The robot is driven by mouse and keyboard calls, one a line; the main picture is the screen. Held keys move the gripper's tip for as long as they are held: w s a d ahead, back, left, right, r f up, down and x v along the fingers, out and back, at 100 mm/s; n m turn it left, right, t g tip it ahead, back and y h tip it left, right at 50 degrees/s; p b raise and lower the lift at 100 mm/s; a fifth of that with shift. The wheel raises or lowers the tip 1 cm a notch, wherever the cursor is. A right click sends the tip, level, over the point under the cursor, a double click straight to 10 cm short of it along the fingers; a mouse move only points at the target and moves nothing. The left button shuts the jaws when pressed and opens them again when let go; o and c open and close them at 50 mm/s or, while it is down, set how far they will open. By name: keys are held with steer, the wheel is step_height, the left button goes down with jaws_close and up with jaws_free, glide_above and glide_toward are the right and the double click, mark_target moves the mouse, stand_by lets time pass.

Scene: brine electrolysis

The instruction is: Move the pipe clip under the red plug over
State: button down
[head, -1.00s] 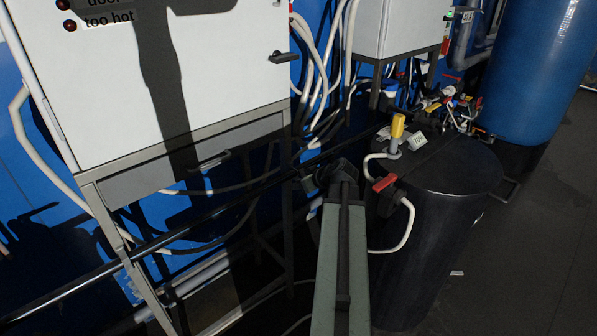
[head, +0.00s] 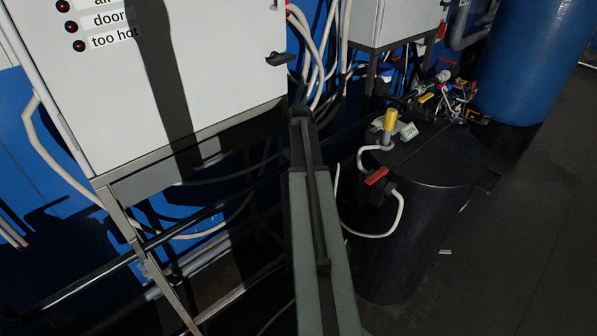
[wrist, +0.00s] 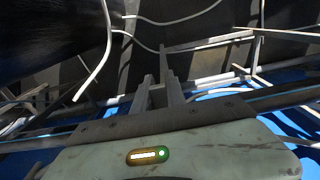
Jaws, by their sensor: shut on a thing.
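The red plug (head: 376,176) sits on the front left side of the black tank (head: 410,215) in the head view, with a white hose (head: 398,218) looping below it. I cannot make out a pipe clip under the plug. In the head view my arm reaches forward to the left of the tank, and its dark end hides my gripper. In the wrist view my gripper (wrist: 158,92) shows two grey fingers close together, shut on a small grey piece between them. I cannot tell whether this piece is the pipe clip. The fingers are apart from the white hose at left.
A white cabinet (head: 180,70) on a grey frame stands at left. A yellow-topped fitting (head: 390,120) stands on the tank. White hoses (head: 320,60) hang behind my arm. A blue tank (head: 525,65) is at the back right. The floor at right is mostly clear.

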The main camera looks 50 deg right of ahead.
steer(key=shift+r+g, duration=0.1)
steer(key=shift+g, duration=0.4)
steer(key=c, duration=1.4)
jaws_free()
steer(key=shift+d, duration=0.1)
steer(key=shift+o, duration=0.2)
steer(key=r+p, duration=0.4)
steer(key=shift+s+a+r+p, duration=0.15)
steer(key=shift+a+r+p, duration=0.05)
steer(key=shift+r+p, duration=0.2)
steer(key=s+a, duration=1)
steer(key=s, duration=0.2)
